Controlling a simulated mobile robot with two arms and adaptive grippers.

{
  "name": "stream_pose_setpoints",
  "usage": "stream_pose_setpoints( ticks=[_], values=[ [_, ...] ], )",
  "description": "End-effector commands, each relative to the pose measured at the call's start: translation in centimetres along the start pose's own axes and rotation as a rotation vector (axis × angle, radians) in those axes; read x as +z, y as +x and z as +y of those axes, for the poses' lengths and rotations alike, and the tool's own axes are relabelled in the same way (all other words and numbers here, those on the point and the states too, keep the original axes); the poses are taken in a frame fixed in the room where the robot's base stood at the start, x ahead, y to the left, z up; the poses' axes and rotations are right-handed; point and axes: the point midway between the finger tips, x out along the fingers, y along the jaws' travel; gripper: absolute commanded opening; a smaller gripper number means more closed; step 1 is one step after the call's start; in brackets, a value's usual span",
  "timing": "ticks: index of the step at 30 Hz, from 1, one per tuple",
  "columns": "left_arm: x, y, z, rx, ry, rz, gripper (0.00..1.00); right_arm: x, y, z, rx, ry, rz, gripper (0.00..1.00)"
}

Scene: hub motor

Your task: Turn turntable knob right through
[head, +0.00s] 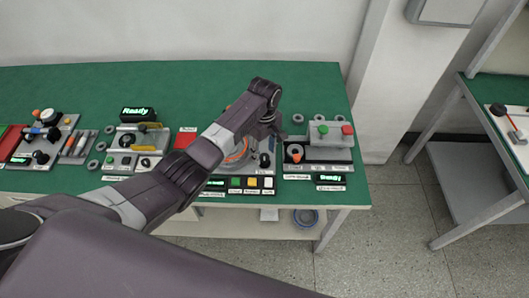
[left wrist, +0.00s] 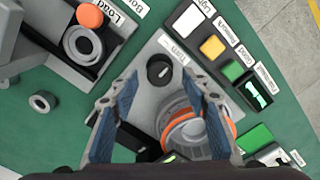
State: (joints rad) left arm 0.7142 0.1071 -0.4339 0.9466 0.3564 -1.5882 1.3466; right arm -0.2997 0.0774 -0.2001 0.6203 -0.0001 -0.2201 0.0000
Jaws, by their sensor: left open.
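The black round turntable knob (left wrist: 160,68) sits on a grey panel (left wrist: 150,103) beside a label reading "Turn". The turntable (left wrist: 188,135), with an orange ring, is next to it, partly hidden by a finger in the left wrist view. In the head view the knob (head: 264,160) shows just below my left gripper (head: 271,136), and my arm covers part of the turntable (head: 236,150). In the left wrist view my left gripper (left wrist: 160,77) is open and empty, its fingertips to either side of the knob; contact cannot be told. My right gripper is not in view.
Beside the panel is a row of white, yellow (left wrist: 212,47) and green buttons with a small display (left wrist: 256,94). A load station (left wrist: 84,46) with an orange-topped part is on the other side. A loose grey ring (left wrist: 43,101) lies on the green table (head: 60,85).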

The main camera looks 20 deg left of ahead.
Motion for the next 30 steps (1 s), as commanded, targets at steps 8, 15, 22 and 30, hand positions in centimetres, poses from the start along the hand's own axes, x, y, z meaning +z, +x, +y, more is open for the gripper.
stream_pose_setpoints(
  ticks=[8,15,22,30],
  values=[
    [0.0,1.5,0.0,0.001,0.0,0.0,0.43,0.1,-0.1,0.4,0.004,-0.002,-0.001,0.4],
    [0.0,1.5,0.0,0.002,0.001,0.001,0.38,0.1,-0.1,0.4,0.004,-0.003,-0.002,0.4],
    [0.0,1.5,0.0,0.002,0.001,0.001,0.13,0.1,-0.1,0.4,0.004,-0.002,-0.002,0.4],
    [0.0,1.4,0.0,0.001,0.007,0.001,0.01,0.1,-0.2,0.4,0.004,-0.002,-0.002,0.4]
  ],
)
